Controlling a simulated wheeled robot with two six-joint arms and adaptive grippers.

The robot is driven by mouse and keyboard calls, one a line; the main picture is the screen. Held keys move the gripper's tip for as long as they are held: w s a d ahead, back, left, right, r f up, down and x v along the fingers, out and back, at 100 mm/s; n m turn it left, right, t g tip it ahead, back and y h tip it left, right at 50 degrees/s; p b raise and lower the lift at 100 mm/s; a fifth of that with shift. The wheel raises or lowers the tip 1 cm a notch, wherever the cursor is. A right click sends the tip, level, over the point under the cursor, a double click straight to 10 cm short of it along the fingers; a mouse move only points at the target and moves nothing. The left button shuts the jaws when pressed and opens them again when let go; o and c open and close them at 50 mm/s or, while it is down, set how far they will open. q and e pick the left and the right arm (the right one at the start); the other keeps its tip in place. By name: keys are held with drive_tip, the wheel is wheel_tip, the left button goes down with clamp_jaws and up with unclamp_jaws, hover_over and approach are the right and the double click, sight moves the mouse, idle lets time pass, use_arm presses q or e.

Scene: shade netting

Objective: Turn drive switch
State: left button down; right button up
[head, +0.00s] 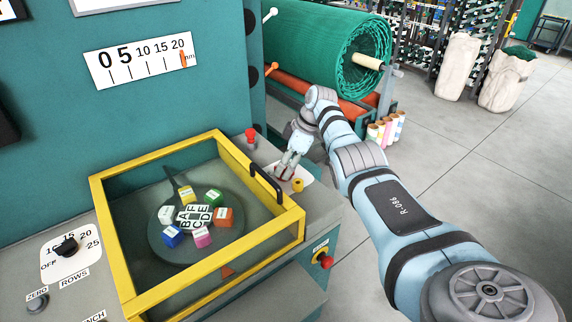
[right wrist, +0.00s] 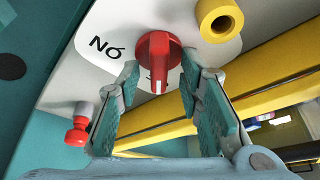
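The red drive switch knob (right wrist: 157,58) sits on a white label plate with black lettering, partly hidden, in the right wrist view. Its ridge carries a white mark. My right gripper (right wrist: 159,78) is open, with one finger on each side of the knob's near end. The fingertips look very close to the knob; I cannot tell whether they touch it. In the head view my right gripper (head: 288,170) points down at the plate beside the yellow-framed cover and hides the knob there. My left gripper is not in view.
A yellow socket-like part (right wrist: 220,19) stands close beside the knob. A red-capped post (head: 250,134) stands behind the gripper. The yellow-framed cover (head: 283,232) with a black handle (head: 265,181) is just left. A red button (head: 325,260) is on the front.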

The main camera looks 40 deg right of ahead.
drive_tip(key=shift+s+d+r, duration=0.1)
drive_tip(key=shift+d+r, duration=0.1)
drive_tip(key=shift+r, duration=0.05)
drive_tip(key=v, duration=1.1)
drive_tip(key=shift+r, duration=0.2)
